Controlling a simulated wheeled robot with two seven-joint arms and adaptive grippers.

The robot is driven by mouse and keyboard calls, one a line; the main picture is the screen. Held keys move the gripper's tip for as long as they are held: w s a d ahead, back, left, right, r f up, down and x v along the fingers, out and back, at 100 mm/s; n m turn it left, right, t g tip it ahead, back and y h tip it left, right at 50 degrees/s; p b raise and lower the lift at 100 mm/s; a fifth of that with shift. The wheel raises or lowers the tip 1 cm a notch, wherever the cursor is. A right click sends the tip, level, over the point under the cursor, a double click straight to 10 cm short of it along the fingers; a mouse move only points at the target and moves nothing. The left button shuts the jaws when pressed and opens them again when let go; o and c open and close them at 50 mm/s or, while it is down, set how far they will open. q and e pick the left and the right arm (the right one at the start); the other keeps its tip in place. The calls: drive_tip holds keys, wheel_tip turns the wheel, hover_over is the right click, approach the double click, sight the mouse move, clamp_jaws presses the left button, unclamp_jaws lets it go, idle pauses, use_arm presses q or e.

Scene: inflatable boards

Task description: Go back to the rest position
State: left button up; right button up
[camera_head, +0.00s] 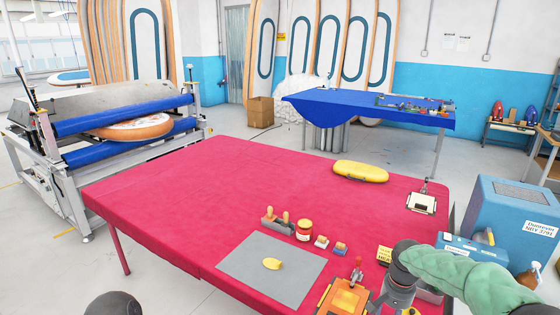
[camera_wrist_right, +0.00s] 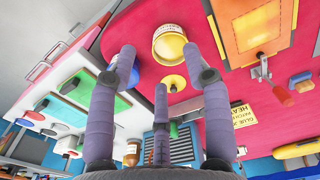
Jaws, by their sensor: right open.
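My right arm, in a green sleeve, comes in from the right in the head view, over the right front corner of the red-covered table (camera_head: 190,190). My right gripper (camera_wrist_right: 160,66) shows in the right wrist view with its purple-grey fingers spread and nothing between them. Its fingers point toward the red cloth, near a round yellow-rimmed container (camera_wrist_right: 168,42). My left gripper is not in the head view; only a dark rounded part shows at the bottom left edge.
A blue machine (camera_head: 515,215) stands at right. The table's left half is clear.

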drive_tip(key=s+a+f+n+y, duration=0.1)
drive_tip(key=s+a+f+y, duration=0.15)
drive_tip(key=a+f, duration=0.55)
drive_tip(key=s+a+f+n+y, duration=0.15)
drive_tip(key=s+a+f, duration=0.3)
drive_tip(key=f, duration=0.65)
drive_tip(key=s+a+f, duration=0.4)
drive_tip(key=s+f, duration=0.1)
drive_tip(key=s, duration=0.3)
drive_tip(key=s+a+f+n, duration=0.1)
drive_tip(key=s+a+f, duration=0.3)
drive_tip(key=s, duration=0.5)
drive_tip(key=shift+x, duration=0.8)
